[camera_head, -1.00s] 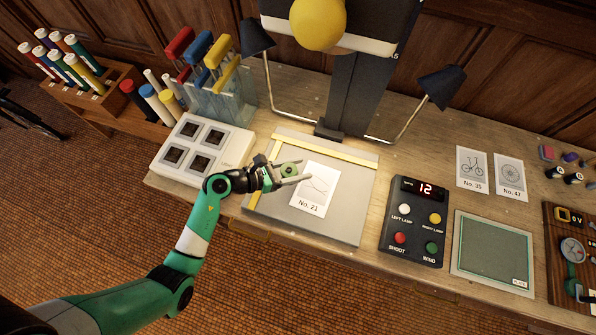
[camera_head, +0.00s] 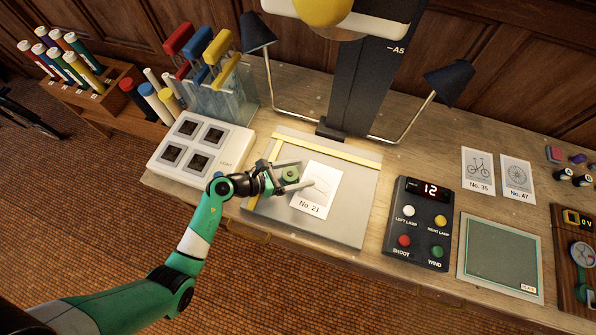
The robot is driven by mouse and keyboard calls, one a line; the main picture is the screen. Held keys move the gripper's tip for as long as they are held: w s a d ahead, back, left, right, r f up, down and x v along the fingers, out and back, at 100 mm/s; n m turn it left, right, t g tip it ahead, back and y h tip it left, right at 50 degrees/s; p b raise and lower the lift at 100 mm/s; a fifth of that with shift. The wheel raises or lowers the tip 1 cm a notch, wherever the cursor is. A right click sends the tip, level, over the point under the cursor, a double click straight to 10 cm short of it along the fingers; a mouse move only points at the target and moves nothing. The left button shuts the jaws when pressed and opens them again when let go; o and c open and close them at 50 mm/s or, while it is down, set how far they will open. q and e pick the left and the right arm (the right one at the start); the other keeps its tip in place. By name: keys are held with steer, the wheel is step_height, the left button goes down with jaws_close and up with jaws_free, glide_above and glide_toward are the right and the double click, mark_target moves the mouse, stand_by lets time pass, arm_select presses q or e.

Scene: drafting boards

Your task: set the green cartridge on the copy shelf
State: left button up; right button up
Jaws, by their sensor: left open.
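The small green cartridge (camera_head: 290,175) stands upright, as far as I can see, on the grey copy shelf (camera_head: 350,224), at the left edge of the white No. 21 card. My left gripper (camera_head: 291,176) is open around it, one finger on the far side and one on the near side. A gap shows between the far finger and the cartridge. The near finger partly hides its lower side, so I cannot tell whether that finger touches it. My right gripper is out of view.
Yellow rulers (camera_head: 335,151) edge the shelf at the back and left. The No. 21 card (camera_head: 318,189) lies under the fingertips. A column (camera_head: 360,95) and two lamps rise behind. A control box (camera_head: 419,225) stands right, a light box (camera_head: 202,146) left.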

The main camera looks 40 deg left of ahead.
arm_select(q)
steer(key=shift+s+a+r, duration=0.1)
steer(key=shift+s+r, duration=0.05)
steer(key=shift+r, duration=0.15)
steer(key=p+v, duration=0.3)
steer(key=v, duration=0.7)
steer(key=shift+s+a+r+p, duration=0.15)
steer(key=shift+s+p, duration=0.05)
steer(key=shift+p, duration=0.1)
steer(key=shift+s+a+r, duration=0.15)
steer(key=shift+s, duration=0.3)
steer(key=shift+o, duration=0.4)
